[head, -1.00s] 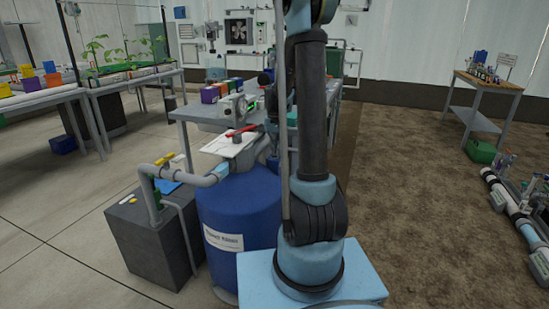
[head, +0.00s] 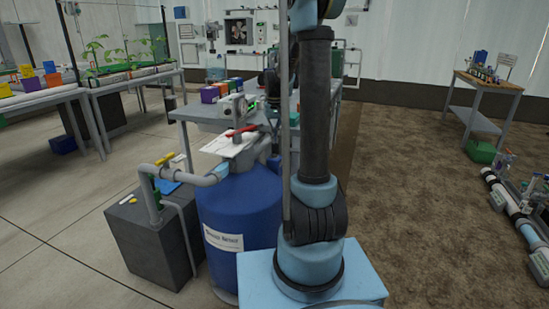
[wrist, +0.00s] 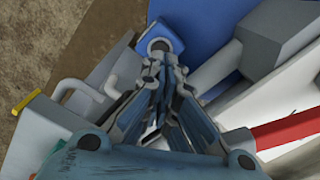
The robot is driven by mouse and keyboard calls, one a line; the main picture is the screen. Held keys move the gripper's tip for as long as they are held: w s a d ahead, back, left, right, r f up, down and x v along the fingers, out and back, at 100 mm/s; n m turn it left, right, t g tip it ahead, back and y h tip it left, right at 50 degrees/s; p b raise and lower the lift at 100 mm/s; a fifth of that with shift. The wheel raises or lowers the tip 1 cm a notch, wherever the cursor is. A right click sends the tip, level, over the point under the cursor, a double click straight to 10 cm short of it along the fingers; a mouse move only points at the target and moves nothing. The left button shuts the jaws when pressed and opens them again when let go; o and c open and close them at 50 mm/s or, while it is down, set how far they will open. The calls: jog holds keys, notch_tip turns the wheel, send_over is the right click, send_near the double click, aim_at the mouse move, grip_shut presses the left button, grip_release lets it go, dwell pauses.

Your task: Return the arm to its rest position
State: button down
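My arm stands upright in the middle of the head view and hides most of its own far part. My gripper shows in the wrist view (wrist: 165,68), with its two fingers drawn close at the tips. I see nothing held between them, but I cannot tell whether they touch. In the head view my gripper is hidden behind my arm. Below the fingers in the wrist view lie a blue surface, grey blocky parts and a red bar (wrist: 295,132) at the right.
A blue tank (head: 238,215) stands just left of my arm, beside a dark grey block (head: 150,240) with grey piping (head: 188,176). A white panel (head: 228,147) with a red handle (head: 243,130) lies above the tank. A grey bench (head: 190,113) stands behind.

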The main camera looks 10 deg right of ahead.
jog(key=shift+r, duration=0.1)
jog(key=s+r+t, duration=0.1)
jog(key=s+r, duration=0.1)
jog(key=s, duration=0.8)
jog(key=s+r, duration=0.2)
jog(key=s, duration=0.8)
jog(key=s+f, duration=0.4)
jog(key=s, duration=0.4)
jog(key=s+f+t, duration=0.1)
jog(key=s+f, duration=0.3)
jog(key=s, duration=0.5)
jog(key=shift+d, duration=0.15)
jog(key=shift+w+f, duration=0.25)
jog(key=shift+w, duration=0.2)
